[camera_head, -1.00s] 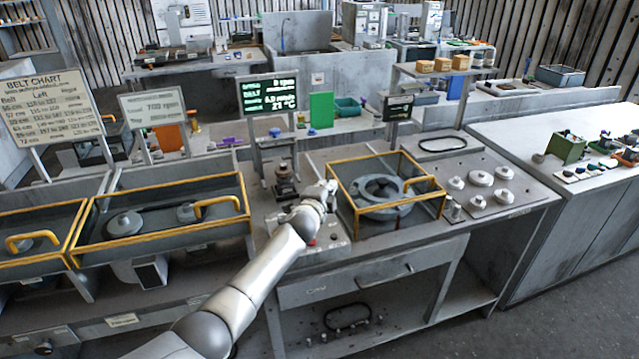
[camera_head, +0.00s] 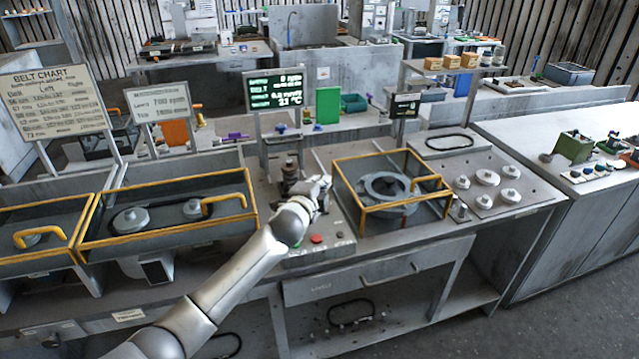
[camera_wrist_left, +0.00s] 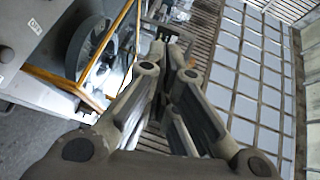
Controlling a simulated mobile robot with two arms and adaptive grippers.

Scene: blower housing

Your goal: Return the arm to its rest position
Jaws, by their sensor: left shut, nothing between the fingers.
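My left arm comes in from the lower left in the head view. Its gripper (camera_head: 322,190) is above the bench, between the control panel with a red button (camera_head: 316,238) and the yellow-framed housing box (camera_head: 362,228). In the left wrist view the gripper (camera_wrist_left: 172,45) is shut with nothing between its fingers. The yellow frame (camera_wrist_left: 62,84) and the round blower part (camera_wrist_left: 90,45) show to the left of the fingers there. My right gripper is in neither view.
A dark post fixture (camera_head: 290,172) stands just behind the gripper. Two yellow-railed guards (camera_head: 165,237) cover pulleys at left. A pegboard with several pulleys (camera_head: 486,177) lies at right. A display (camera_head: 274,90) stands behind. The floor at lower right is clear.

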